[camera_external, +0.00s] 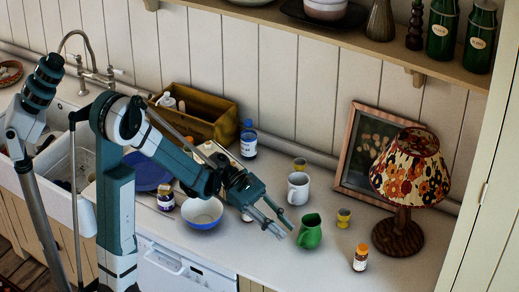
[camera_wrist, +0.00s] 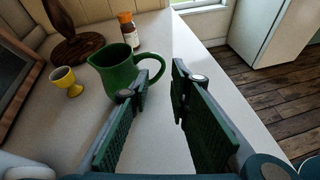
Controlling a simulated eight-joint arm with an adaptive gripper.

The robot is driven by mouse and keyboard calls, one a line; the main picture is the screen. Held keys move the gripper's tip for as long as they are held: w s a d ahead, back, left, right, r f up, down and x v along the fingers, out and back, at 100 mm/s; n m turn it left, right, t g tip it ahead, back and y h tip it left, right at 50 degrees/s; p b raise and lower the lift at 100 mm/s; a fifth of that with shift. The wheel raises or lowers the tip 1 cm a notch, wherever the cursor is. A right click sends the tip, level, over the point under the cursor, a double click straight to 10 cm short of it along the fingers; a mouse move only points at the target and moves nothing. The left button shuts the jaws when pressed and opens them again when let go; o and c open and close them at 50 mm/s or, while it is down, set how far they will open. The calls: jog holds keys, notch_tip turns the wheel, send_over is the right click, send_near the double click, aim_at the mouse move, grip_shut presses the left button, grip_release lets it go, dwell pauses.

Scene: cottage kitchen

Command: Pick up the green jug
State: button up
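The green jug (camera_external: 310,232) stands upright on the pale worktop, in front of the white mug. In the wrist view the green jug (camera_wrist: 113,70) is ahead, left of centre, with its handle turned to the right, toward the space between the fingers. My gripper (camera_external: 278,224) is just left of the jug in the external view, pointing toward it. In the wrist view my gripper (camera_wrist: 160,90) is open, with nothing between its fingers. The left finger overlaps the jug's lower right side in the picture; I cannot tell whether it touches.
A white mug (camera_external: 298,187), a yellow egg cup (camera_external: 343,217) and an orange-capped bottle (camera_external: 360,258) stand close around the jug. A floral lamp (camera_external: 398,236) and a picture frame (camera_external: 348,165) are behind. A blue-and-white bowl (camera_external: 203,214) sits left. The worktop's front edge is near.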

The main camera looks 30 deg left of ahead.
aim_at(307, 236)
jog(key=shift+b+x, duration=0.9)
jog(key=shift+x, duration=1.65)
jog(key=shift+r, duration=0.15)
jog(key=shift+c, duration=0.5)
grip_shut()
